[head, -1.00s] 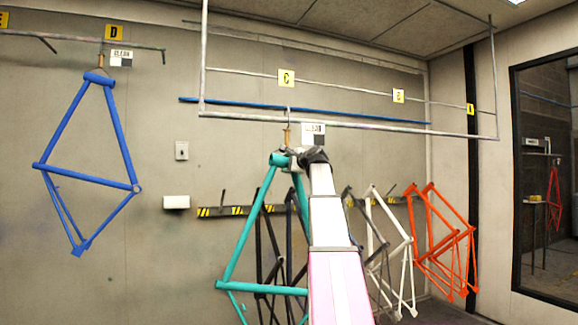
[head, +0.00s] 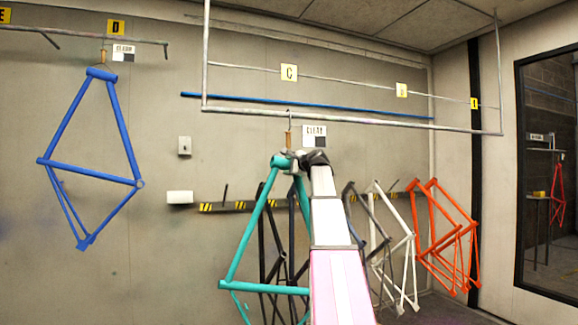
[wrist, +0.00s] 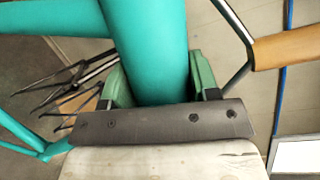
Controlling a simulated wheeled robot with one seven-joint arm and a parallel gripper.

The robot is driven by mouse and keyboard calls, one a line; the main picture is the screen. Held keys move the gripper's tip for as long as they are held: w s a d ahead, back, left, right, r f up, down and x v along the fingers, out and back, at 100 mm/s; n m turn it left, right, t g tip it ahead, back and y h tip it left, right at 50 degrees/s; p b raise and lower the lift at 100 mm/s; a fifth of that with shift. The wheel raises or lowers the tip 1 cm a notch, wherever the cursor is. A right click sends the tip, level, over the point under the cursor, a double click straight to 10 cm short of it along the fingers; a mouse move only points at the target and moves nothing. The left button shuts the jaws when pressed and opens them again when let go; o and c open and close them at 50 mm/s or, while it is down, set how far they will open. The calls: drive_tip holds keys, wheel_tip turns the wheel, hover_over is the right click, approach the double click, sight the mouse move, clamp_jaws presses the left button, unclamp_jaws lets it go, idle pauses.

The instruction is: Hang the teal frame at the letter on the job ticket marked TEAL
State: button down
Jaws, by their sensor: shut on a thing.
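The teal frame (head: 248,240) hangs upright in the middle of the head view, its top tube end at my gripper (head: 300,160). In the wrist view my gripper (wrist: 158,90) is shut around a teal tube (wrist: 155,40). A hook with a wooden grip (head: 289,137) rises from the frame's top, close to the grey rail (head: 350,123); I cannot tell whether it touches the rail. The job ticket cannot be made out.
A blue frame (head: 90,160) hangs at the left below card D (head: 116,27). Dark, white (head: 402,250) and orange (head: 445,235) frames hang on the striped wall rack (head: 235,206) behind. A dark-framed window (head: 545,180) is at the right.

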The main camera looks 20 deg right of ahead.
drive_tip(key=shift+r, duration=0.1)
drive_tip(key=shift+c, duration=1.4)
unclamp_jaws()
drive_tip(key=f+v, duration=0.1)
drive_tip(key=v, duration=0.9)
drive_tip(key=shift+s+d+r, duration=0.15)
drive_tip(key=shift+s+r, duration=0.2)
drive_tip(key=shift+s, duration=0.1)
